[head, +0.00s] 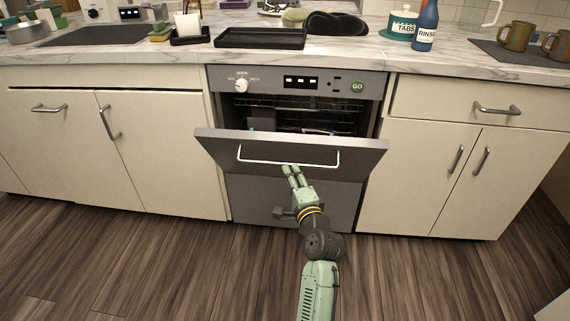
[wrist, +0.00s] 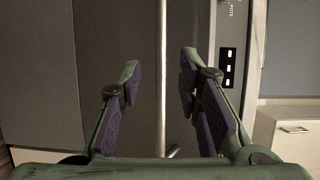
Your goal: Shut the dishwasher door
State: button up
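The dishwasher door (head: 357,152) is partly open, its top edge tilted out from the dark grey dishwasher (head: 308,82). The racks show in the gap above it. A pale bar handle (head: 260,162) runs across the door's front. My gripper (head: 290,169) is in front of the door, at the handle's lower edge. In the wrist view, the fingers of my gripper (wrist: 157,85) are apart with nothing held. The handle (wrist: 161,60) appears as an upright line in the gap between them. I cannot tell whether the fingers touch the door or handle.
Cream cabinets (head: 150,150) flank the dishwasher, with their doors and drawers closed. The marble counter (head: 350,48) above holds a black tray (head: 260,38), a blue rinse bottle (head: 425,28) and a tabs container (head: 401,25). The wooden floor (head: 180,270) in front is clear.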

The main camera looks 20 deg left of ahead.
aim_at(285, 164)
jog(key=x, duration=0.7)
jog(key=shift+p, duration=0.3)
jog(key=shift+c, duration=0.5)
grip_shut()
